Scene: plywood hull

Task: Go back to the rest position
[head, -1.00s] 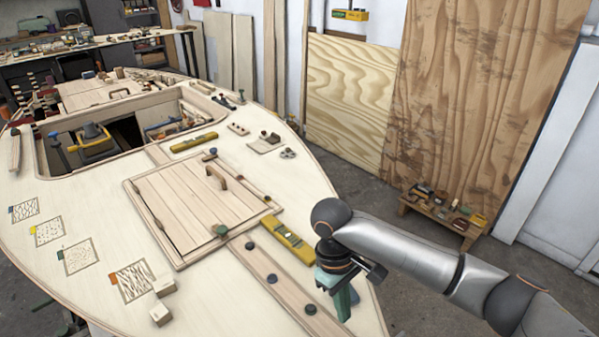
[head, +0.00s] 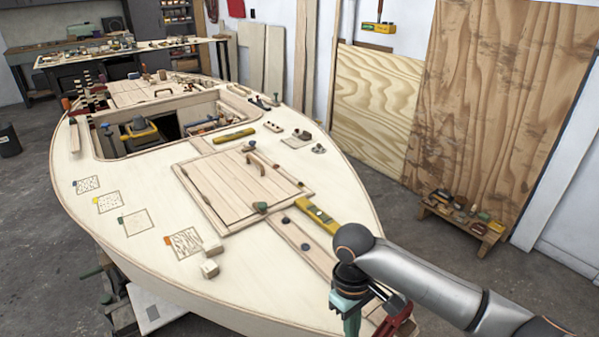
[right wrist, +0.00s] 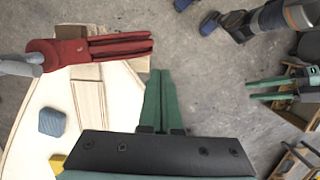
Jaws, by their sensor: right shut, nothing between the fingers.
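My right gripper (head: 351,324) reaches the lower edge of the head view, in front of the near right part of the pale plywood deck (head: 140,247). Its green fingers lie side by side, shut and empty, and in the right wrist view (right wrist: 160,76) they point over the deck edge and grey floor. A red clamp-like tool (head: 402,318) shows just beside this gripper in the head view and also in the right wrist view (right wrist: 95,50). My left gripper is in neither view.
The deck carries a plank hatch (head: 243,185), a yellow level (head: 316,215), small wooden blocks (head: 209,269) and marked sample squares. A low bench (head: 461,219) with small items stands on the floor at right, before leaning plywood (head: 500,110). Grey floor (head: 400,200) is open between.

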